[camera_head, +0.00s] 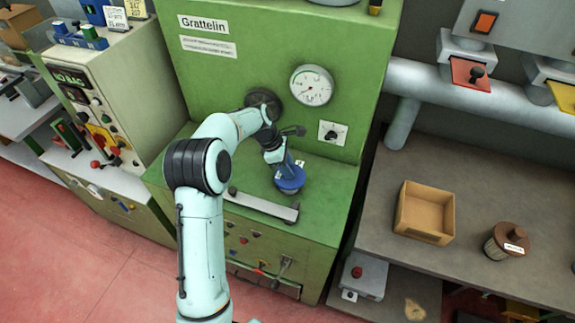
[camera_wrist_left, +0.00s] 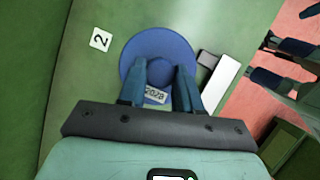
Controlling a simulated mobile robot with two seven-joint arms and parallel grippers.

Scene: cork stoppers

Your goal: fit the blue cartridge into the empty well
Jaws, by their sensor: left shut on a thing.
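The blue cartridge (camera_head: 289,184) is a round blue disc with a raised middle and a pale label. It is at the green ledge of the Grattelin machine, and it also fills the middle of the left wrist view (camera_wrist_left: 136,62). My left gripper (camera_head: 286,167) points down over it, its two blue fingers (camera_wrist_left: 160,77) shut on the raised middle. I cannot tell whether the cartridge touches the ledge or sits in a well. No empty well shows; the area under the disc is hidden. My right gripper is not in view.
A gauge (camera_head: 311,86) is on the panel behind.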

